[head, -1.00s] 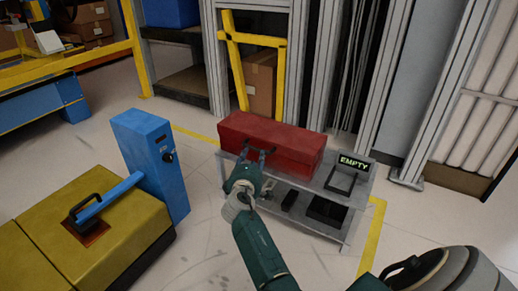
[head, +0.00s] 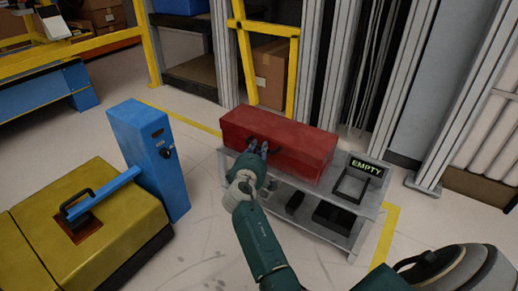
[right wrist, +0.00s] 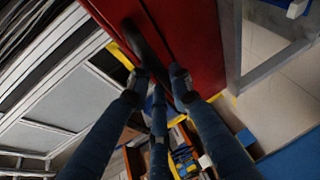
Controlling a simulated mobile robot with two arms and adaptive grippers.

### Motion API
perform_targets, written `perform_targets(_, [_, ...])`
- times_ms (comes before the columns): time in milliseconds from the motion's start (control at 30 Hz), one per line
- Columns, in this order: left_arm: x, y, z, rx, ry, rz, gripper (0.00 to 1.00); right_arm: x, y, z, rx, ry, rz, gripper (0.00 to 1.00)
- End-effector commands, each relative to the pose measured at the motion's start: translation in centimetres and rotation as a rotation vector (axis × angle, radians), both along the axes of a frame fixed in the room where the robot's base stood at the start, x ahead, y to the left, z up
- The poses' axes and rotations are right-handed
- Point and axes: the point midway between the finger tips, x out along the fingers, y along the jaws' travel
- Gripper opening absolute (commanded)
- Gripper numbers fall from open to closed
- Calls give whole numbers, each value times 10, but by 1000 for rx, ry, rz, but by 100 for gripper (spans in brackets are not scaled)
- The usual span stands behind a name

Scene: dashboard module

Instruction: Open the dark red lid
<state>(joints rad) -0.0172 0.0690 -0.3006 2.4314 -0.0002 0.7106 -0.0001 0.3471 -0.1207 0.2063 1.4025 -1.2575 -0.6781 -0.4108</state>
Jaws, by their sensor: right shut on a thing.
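The dark red lid (head: 285,130) tops a long red box on a grey shelf unit, and it looks closed. A dark handle (head: 274,152) is on the front of the box. My right gripper (head: 258,148) is at the front, with its fingertips close together on the handle and partly hiding it. In the right wrist view, the black handle (right wrist: 148,48) runs down to the fingertips (right wrist: 158,80) in front of the red surface (right wrist: 195,35). My left gripper is not in view.
The grey shelf unit (head: 338,228) has a lower shelf with dark trays. An "EMPTY" sign (head: 366,167) stands right of the box. A blue post (head: 150,160) and a yellow case (head: 85,225) stand at left. Floor between them and the shelf is clear.

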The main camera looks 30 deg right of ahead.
Motion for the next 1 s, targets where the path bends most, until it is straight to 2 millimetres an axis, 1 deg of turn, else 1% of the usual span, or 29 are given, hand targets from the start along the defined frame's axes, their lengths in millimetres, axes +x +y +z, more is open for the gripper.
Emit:
perform_targets(33, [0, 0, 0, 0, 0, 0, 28, 0, 0, 0, 0, 0, 0, 3])
perform_targets(67, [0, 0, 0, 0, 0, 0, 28, 0, 0, 0, 0, 0, 0, 0])
perform_targets(333, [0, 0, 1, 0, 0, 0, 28, 0, 0, 0, 1, 2, -1, 0])
perform_targets(533, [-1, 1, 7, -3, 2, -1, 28, 0, -1, 5, 11, 7, -1, 0])
perform_targets(767, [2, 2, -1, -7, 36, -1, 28, 1, -2, 7, 20, 11, -1, 0])
perform_targets(1000, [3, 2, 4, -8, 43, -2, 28, 1, -4, 13, 31, 14, -1, 0])
